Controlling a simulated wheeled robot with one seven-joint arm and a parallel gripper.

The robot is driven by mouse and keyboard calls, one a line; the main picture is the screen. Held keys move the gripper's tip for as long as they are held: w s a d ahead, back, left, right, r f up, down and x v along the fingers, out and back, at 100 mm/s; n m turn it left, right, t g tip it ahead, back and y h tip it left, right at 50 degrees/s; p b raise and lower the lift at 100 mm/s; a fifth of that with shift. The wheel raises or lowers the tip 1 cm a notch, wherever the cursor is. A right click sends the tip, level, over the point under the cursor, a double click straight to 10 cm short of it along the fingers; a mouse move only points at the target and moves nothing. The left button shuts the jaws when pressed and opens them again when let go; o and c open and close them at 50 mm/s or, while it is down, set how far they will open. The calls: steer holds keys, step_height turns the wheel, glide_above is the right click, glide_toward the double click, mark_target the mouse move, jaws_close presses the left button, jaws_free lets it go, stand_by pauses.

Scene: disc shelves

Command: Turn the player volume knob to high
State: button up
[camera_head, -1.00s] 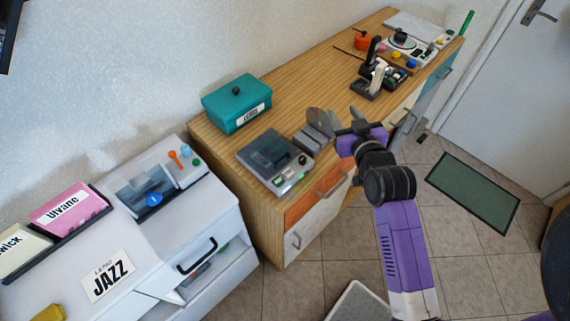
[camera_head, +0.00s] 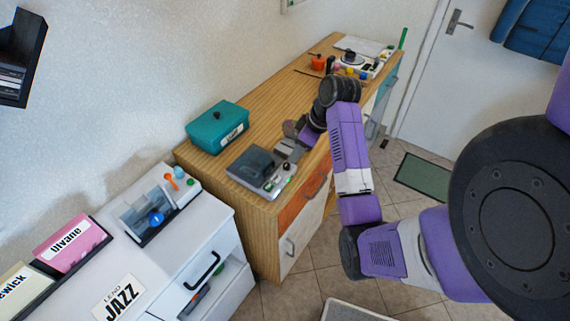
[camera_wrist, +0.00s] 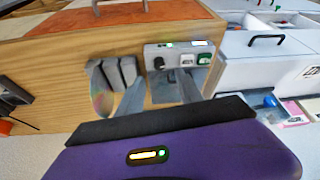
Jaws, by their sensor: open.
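The player (camera_head: 252,168) is a grey box with a dark lid, near the cabinet's front edge. Its control strip (camera_wrist: 178,49) faces my gripper in the wrist view. A black round knob (camera_wrist: 159,63) sits on the strip, beside a grey button and a green-and-white one. A green light shows along the strip's edge. My gripper (camera_wrist: 160,84) is open and empty, with its fingers apart and pointing toward the strip. The knob lies ahead of the gap between them, apart from both as far as I can tell.
A grey upright holder with a disc (camera_wrist: 108,78) stands close beside the player and the left finger. A teal box (camera_head: 217,127) stands behind the player. A white unit (camera_head: 195,225) is at the left. Floor in front of the cabinet is open.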

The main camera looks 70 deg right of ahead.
mark_target(287, 164)
steer(key=p+x, duration=0.1)
steer(key=x, duration=0.6)
steer(key=shift+w+f, duration=0.1)
steer(key=shift+f, duration=0.05)
jaws_close()
